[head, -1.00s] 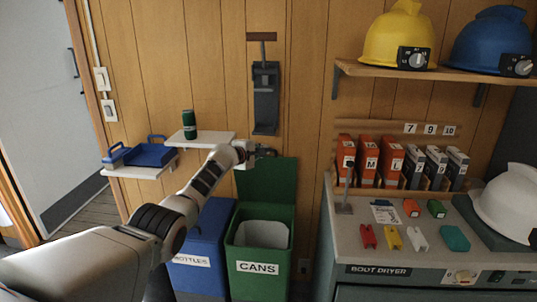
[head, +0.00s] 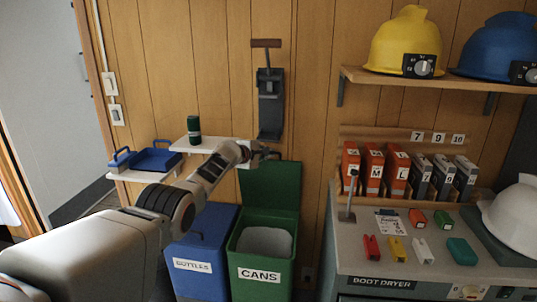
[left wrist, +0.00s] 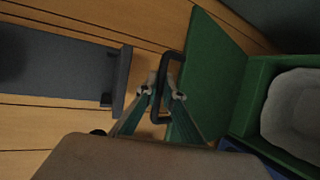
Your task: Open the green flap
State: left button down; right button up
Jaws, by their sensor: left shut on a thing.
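The green flap (head: 270,187) stands upright at the back of the green bin labelled CANS (head: 262,275). The bin's mouth is uncovered and a pale liner (head: 265,240) shows inside. My left gripper (head: 262,156) is at the flap's top edge. In the left wrist view, the left gripper (left wrist: 160,97) is shut on the flap's black handle (left wrist: 167,62), and the green flap (left wrist: 212,75) extends to the right of it. The fingertips are partly hidden in the head view. My right gripper is not in view.
A blue bin labelled BOTTLES (head: 194,267) stands close on the left. A small shelf (head: 205,143) with a green can (head: 193,129) is left of the flap. A dark wall dispenser (head: 270,100) hangs just above. The boot dryer counter (head: 362,258) stands to the right.

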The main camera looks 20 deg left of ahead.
pick_arm(q)
jog(key=c, duration=2.2)
grip_release()
jog(key=shift+o, duration=0.2)
jog(key=shift+s+a, duration=0.1)
jog(key=shift+s, duration=0.05)
jog(key=s+a+r, duration=0.1)
jog(key=s, duration=1.3)
jog(key=shift+s+a, duration=0.25)
jog(key=shift+a, duration=0.1)
